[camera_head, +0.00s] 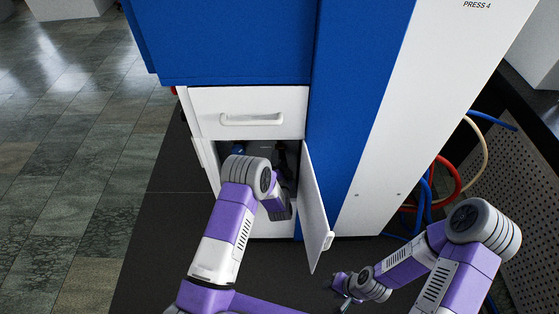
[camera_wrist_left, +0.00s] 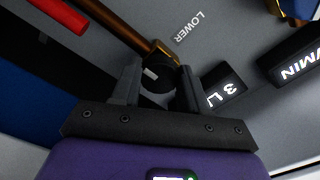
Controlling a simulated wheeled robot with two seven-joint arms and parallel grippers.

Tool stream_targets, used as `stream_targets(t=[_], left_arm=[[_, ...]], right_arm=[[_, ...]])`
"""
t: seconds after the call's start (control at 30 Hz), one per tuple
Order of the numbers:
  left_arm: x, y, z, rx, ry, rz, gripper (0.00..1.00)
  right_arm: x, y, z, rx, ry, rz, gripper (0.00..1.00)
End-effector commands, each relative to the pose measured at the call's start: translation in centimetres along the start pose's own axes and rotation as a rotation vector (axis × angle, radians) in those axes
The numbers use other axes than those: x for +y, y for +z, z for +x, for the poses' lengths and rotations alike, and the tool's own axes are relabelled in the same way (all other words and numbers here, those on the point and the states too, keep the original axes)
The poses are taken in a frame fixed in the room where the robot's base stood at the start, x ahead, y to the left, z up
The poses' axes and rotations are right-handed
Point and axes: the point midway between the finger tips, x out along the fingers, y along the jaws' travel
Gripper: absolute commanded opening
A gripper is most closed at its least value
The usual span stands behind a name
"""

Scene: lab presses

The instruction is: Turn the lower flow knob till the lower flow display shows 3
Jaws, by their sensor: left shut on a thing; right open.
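In the left wrist view, the lower flow knob (camera_wrist_left: 158,84) is a dark round knob on the grey panel beside the label LOWER. My left gripper (camera_wrist_left: 160,73) is shut on it, one finger on each side. The lit lower flow display (camera_wrist_left: 224,90) sits just right of the fingers and shows a 3 with part of a unit text; the rest of it is hidden by the finger. In the head view, my left arm reaches into the open cabinet, and its fingers and the knob are hidden there. My right gripper (camera_head: 343,297) is open and empty, low outside the cabinet.
The open white door (camera_head: 314,205) hangs right of my left arm, below a white drawer (camera_head: 248,112). A copper pipe (camera_wrist_left: 130,30) and a red pipe (camera_wrist_left: 62,14) run near the knob. A second display (camera_wrist_left: 295,65) is at right. Hoses (camera_head: 450,175) lie beside the press.

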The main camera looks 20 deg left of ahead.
Motion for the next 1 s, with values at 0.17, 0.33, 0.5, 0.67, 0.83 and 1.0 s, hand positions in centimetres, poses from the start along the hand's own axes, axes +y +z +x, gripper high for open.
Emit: stream_targets(t=[0.17, 0.33, 0.5, 0.67, 0.83, 1.0], left_arm=[[-0.07, 0.13, 0.01, -0.003, -0.002, 0.023, 0.14], [-0.08, 0.16, 0.01, -0.004, -0.002, 0.025, 0.14], [-0.07, 0.16, 0.01, -0.004, -0.002, 0.024, 0.14], [-0.05, 0.13, 0.0, -0.003, -0.001, 0.024, 0.64], [-0.02, 0.08, 0.0, -0.002, 0.0, 0.023, 0.69], [0.0, 0.04, -0.19, -0.001, 0.001, 0.023, 0.69]], right_arm=[[0.0, 0.0, 0.01, 0.0, 0.0, 0.0, 0.41], [0.0, 0.0, 0.01, 0.0, 0.0, 0.0, 0.41], [0.0, 0.0, 0.01, 0.0, 0.0, 0.0, 0.41], [0.0, 0.0, 0.01, 0.0, 0.0, 0.0, 0.41], [0.0, 0.0, 0.01, 0.0, 0.0, 0.0, 0.41], [-0.02, 0.0, -0.05, 0.0, 0.0, 0.0, 0.41]])
